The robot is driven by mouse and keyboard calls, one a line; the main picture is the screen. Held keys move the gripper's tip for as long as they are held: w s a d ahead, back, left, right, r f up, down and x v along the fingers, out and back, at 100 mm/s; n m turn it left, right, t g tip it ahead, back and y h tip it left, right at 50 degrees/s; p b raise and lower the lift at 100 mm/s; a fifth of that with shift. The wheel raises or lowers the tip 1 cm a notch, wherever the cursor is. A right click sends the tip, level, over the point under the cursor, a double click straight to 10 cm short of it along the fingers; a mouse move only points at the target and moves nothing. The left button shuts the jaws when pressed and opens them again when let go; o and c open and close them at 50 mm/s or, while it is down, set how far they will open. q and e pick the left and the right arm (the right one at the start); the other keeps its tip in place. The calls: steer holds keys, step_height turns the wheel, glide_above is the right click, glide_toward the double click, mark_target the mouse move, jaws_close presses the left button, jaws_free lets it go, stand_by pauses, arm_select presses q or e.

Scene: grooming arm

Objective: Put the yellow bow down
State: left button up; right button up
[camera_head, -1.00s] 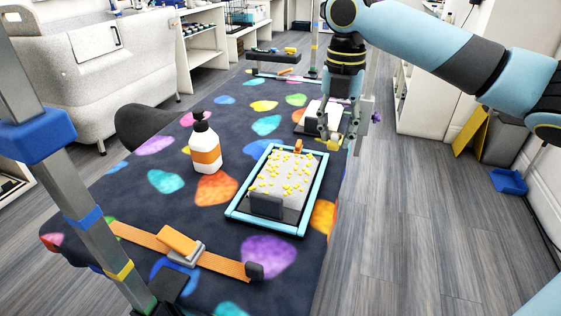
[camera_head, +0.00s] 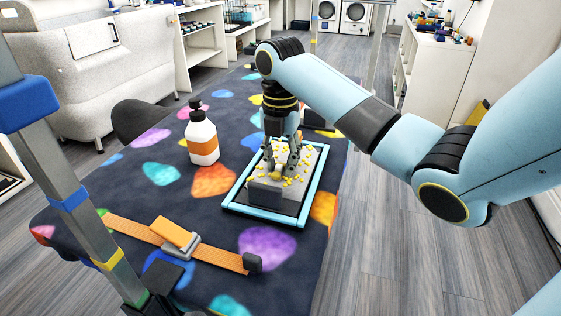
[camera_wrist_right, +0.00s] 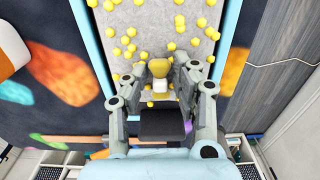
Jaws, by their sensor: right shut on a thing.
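My right gripper (camera_head: 281,174) is over the light-blue-framed tray (camera_head: 235,188), its fingers pointing down at the grey, yellow-dotted surface. In the right wrist view the right gripper (camera_wrist_right: 163,88) is shut on the yellow bow (camera_wrist_right: 160,72), with a pale middle part showing between the fingertips. In the head view the fingers mostly hide the bow. I cannot tell whether the bow touches the tray's surface. My left gripper is not in view.
A white bottle with an orange label (camera_head: 202,142) stands left of the tray. An orange strap with a buckle (camera_head: 180,243) lies in front. A metal post (camera_head: 68,190) rises at the left. The spotted tabletop is clear between bottle and strap.

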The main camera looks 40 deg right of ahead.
steer(key=o, duration=0.7)
steer(key=shift+o, duration=0.2)
step_height(320, 180, up, 8)
steer(key=shift+w+r+p, duration=0.1)
steer(key=shift+r+p, duration=0.05)
steer(key=shift+p, duration=0.9)
steer(key=shift+r+p, duration=1.95)
steer(key=shift+p, duration=0.2)
